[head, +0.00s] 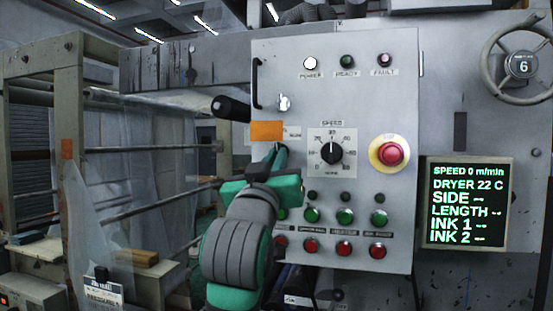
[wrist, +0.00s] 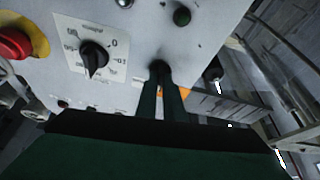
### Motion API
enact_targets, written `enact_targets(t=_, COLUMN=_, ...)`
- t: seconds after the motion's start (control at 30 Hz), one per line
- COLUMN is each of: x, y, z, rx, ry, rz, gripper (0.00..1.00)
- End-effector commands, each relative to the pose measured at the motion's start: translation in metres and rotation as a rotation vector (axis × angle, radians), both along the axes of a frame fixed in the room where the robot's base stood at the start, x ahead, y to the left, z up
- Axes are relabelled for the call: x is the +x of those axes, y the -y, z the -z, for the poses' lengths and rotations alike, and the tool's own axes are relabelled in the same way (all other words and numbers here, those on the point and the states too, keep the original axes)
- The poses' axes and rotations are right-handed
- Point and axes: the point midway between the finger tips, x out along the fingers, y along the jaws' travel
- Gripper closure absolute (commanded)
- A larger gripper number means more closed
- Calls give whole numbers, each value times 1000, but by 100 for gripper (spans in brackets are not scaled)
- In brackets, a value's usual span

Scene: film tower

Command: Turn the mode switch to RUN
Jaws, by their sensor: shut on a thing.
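The grey control panel (head: 345,100) stands in front of me. My gripper (head: 279,150) reaches its left part, just below an orange tag (head: 266,131). In the wrist view, the two dark fingers of my gripper (wrist: 161,80) are close together on a small dark knob on the panel, which I take as the mode switch (wrist: 159,67). In the head view my gripper hides the knob. A small label that seems to read RUN (head: 294,135) shows just right of the orange tag. The knob's pointing direction cannot be made out.
The speed dial (head: 331,152) is close on the right, with a red stop button (head: 391,153) beyond it. Green buttons (head: 345,216) and red buttons (head: 344,248) line the lower panel. A black handle (head: 232,107) sticks out at left. The display (head: 467,203) reads SPEED 0.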

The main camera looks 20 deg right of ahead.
Motion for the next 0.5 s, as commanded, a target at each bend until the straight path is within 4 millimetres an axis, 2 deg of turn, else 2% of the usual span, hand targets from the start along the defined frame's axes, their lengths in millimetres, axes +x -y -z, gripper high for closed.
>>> enact_targets(t=0.5, x=5, y=-8, z=-3, rx=403, ry=274, rz=-8, gripper=100)
